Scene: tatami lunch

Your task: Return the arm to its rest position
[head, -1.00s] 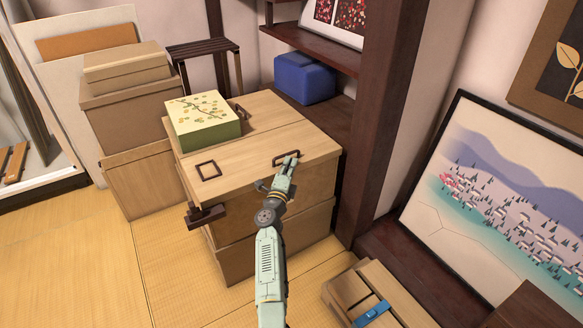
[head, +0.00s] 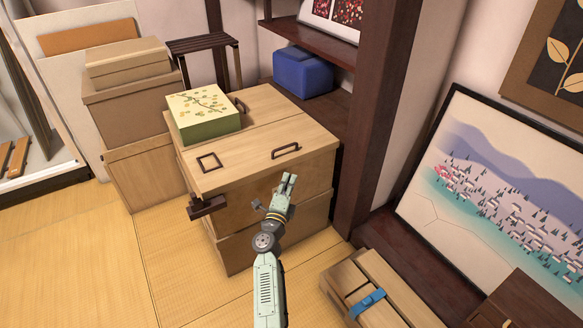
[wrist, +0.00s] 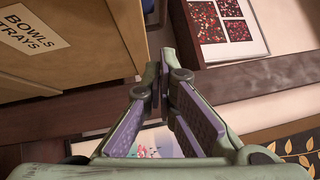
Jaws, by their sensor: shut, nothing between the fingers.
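My gripper (head: 288,179) is a pale green pair of fingers at the end of my arm, in the middle of the head view. It is shut and holds nothing. It shows in front of the right part of the wooden chest (head: 240,177), below the dark handle (head: 285,151) on its lid, apart from that handle in the picture. In the wrist view the fingers (wrist: 168,68) come together at the tips, with lilac inner pads. A box face labelled "BOWLS TRAYS" (wrist: 33,30) is at the upper left of that view.
A green patterned box (head: 203,112) sits on the chest. A dark post (head: 385,120) and shelf with a blue box (head: 303,74) stand behind. A wooden case with a blue clasp (head: 367,303) lies at the lower right. Tatami (head: 75,260) is clear at the left.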

